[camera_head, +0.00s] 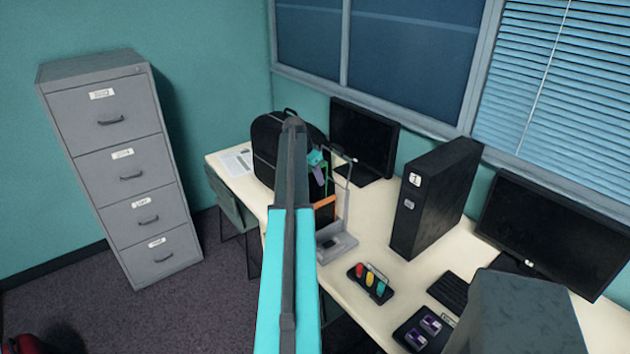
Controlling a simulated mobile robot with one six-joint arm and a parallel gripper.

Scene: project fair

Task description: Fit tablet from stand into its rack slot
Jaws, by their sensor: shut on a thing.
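My arm's teal and dark link crosses the middle of the view and hides much of what lies behind it. My gripper (319,172), small and teal with green and grey parts, shows just right of the link, in front of the black backpack. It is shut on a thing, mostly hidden. An orange-edged dark piece (325,203) just below it looks like the tablet; the contact is not clear. A grey stand (333,246) with a thin upright frame is on the desk beside and below it. I cannot make out the rack slot.
The cream desk (372,225) holds a black backpack (270,140), two monitors (362,138), a black tower (435,197), a tray of coloured pieces (370,284) and a keyboard (449,292). A grey cabinet (125,170) stands left.

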